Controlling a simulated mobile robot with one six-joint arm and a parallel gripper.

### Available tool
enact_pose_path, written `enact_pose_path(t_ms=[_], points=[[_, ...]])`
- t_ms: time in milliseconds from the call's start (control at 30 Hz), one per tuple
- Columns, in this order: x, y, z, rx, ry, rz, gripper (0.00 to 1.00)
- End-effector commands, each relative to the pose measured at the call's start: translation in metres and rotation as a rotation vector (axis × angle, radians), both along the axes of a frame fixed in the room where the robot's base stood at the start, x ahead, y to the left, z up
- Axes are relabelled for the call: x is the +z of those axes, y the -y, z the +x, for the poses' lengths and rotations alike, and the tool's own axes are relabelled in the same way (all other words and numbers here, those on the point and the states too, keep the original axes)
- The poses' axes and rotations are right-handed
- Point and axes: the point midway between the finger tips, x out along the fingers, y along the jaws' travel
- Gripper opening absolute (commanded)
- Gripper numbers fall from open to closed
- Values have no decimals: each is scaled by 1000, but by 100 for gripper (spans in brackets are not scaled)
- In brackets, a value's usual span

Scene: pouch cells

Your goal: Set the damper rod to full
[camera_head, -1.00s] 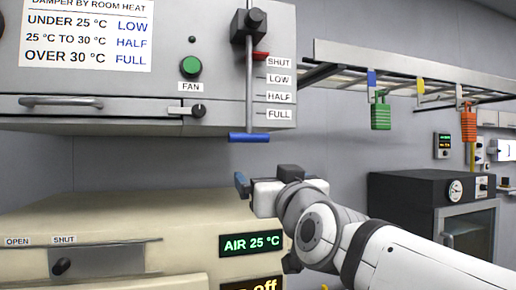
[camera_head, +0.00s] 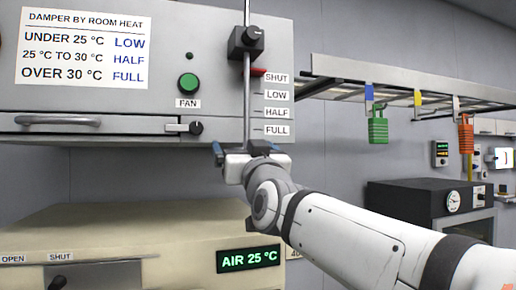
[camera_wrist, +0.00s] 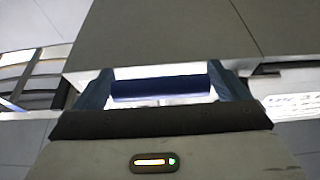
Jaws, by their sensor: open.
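The damper rod (camera_head: 247,105) hangs down the front of the grey cabinet. Its red pointer (camera_head: 258,71) is level with the SHUT mark, above LOW, HALF and FULL. In the wrist view its blue crossbar handle (camera_wrist: 160,88) lies between the two fingers. In the head view the handle is mostly hidden by my gripper (camera_head: 240,149), which is at the rod's lower end. My gripper is open, one finger at each end of the handle; I cannot tell whether they touch it.
A chart (camera_head: 85,50) pairs room heat with LOW, HALF and FULL. A display (camera_head: 250,258) reads AIR 25 °C. A green fan button (camera_head: 189,83) and a latch knob (camera_head: 195,128) are left of the rod. Padlocks (camera_head: 378,128) hang from a rack at right.

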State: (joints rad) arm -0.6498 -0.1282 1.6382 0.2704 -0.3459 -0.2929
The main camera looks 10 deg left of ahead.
Motion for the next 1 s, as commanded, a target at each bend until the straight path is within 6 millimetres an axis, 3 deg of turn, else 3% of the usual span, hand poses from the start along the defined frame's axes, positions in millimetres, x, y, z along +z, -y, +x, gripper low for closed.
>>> enact_pose_path(t_ms=[100,867,1000], points=[[0,0,0,0,0,0,94],[0,1,0,-2,0,0,32],[-3,1,0,-2,0,0,32]])
